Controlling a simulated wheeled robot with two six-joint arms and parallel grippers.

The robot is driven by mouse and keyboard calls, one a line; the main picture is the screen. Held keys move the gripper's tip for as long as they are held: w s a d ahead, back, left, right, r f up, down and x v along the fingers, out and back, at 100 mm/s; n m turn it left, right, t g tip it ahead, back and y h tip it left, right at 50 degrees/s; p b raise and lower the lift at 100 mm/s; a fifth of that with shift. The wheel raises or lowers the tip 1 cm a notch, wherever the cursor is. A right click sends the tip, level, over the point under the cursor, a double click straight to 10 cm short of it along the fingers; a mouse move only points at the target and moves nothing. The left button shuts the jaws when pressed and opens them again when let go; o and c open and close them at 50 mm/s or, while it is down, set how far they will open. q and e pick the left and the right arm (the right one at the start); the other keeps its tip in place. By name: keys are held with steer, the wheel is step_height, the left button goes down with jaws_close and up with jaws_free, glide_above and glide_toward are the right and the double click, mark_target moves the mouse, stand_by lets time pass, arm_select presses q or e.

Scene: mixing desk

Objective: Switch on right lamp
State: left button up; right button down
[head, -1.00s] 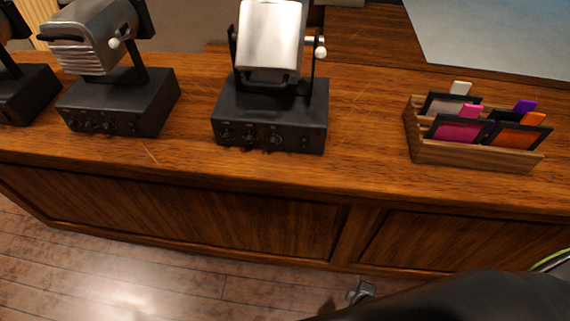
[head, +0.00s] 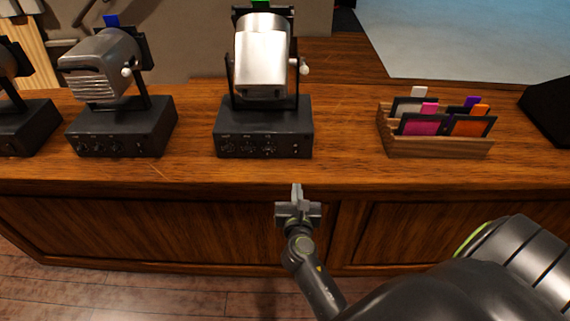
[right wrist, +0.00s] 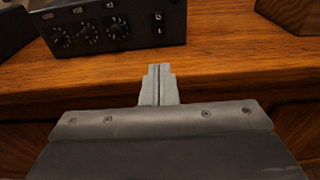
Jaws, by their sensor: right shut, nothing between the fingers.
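Several lamps on black boxes stand in a row on the wooden desk. The right lamp (head: 262,58) has a bright silver head on a black base (head: 264,128) with several knobs and, at the right of its front, a small switch. The knobs and switch (right wrist: 158,23) show closer in the right wrist view. My right gripper (head: 297,190) is shut and empty, in front of the desk edge and below the right lamp's base, apart from it. In the right wrist view its fingertips (right wrist: 159,70) point toward the desk edge, below the switch. My left gripper is not in view.
A middle lamp (head: 102,65) stands to the left, with part of another at the left edge. A wooden rack (head: 438,147) of coloured filter frames stands to the right. The desk top (head: 345,125) between right lamp and rack is clear.

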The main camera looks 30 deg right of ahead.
glide_toward(296, 153)
steer(key=x, duration=0.6)
steer(key=shift+w+d+r, duration=0.1)
steer(key=shift+w+d, duration=0.1)
steer(key=shift+w, duration=0.2)
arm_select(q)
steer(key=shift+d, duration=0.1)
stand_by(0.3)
arm_select(e)
steer(key=shift+w+d+f+b, duration=0.15)
steer(key=shift+f+b, duration=0.25)
steer(key=shift+b, duration=0.7)
steer(key=shift+r+p, duration=0.35)
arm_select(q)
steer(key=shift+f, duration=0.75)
arm_select(e)
steer(key=shift+f, duration=0.1)
